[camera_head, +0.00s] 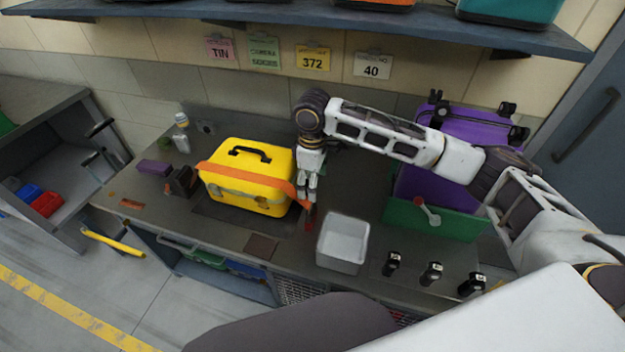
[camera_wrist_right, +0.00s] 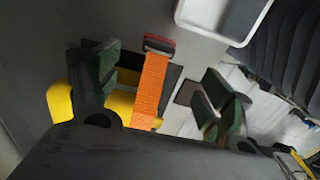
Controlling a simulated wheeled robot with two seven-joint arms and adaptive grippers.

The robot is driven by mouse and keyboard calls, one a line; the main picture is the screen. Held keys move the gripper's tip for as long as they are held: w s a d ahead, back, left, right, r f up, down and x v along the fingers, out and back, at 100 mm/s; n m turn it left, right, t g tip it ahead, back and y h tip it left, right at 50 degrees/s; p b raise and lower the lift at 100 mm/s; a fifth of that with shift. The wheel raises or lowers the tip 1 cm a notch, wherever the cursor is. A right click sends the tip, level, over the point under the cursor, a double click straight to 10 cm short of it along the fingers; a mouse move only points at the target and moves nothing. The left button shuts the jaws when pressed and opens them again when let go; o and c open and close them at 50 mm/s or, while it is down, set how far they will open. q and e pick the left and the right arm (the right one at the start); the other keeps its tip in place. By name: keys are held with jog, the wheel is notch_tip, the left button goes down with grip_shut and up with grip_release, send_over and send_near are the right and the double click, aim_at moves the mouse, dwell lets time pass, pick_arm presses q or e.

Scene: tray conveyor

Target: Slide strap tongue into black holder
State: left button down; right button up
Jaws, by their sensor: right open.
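A yellow case (camera_head: 241,189) with a black handle stands on the dark worktop. An orange strap (camera_head: 222,170) runs across it and off its right side; the strap (camera_wrist_right: 153,88) also shows in the right wrist view. The strap's end carries a dark and red tongue (camera_wrist_right: 158,43). A dark block-like holder (camera_head: 182,182) stands left of the case, apart from the tongue. My right gripper (camera_head: 308,192) is at the case's right side. In the wrist view its fingers (camera_wrist_right: 160,92) are open, with the strap between them and a gap on each side. My left gripper is out of view.
A grey bin (camera_head: 343,242) stands right of the case. A purple suitcase (camera_head: 436,187) and a green panel (camera_head: 433,217) stand further right. Several small black-topped items stand at the front right. A shelf (camera_head: 300,22) hangs above the back.

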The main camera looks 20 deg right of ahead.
aim_at(313, 208)
jog(key=shift+f, duration=6.95)
jog(key=c, duration=1.1)
jog(key=shift+p, duration=0.3)
jog(key=shift+r+p, duration=2.65)
jog(key=shift+p, duration=0.3)
jog(key=shift+r, duration=0.15)
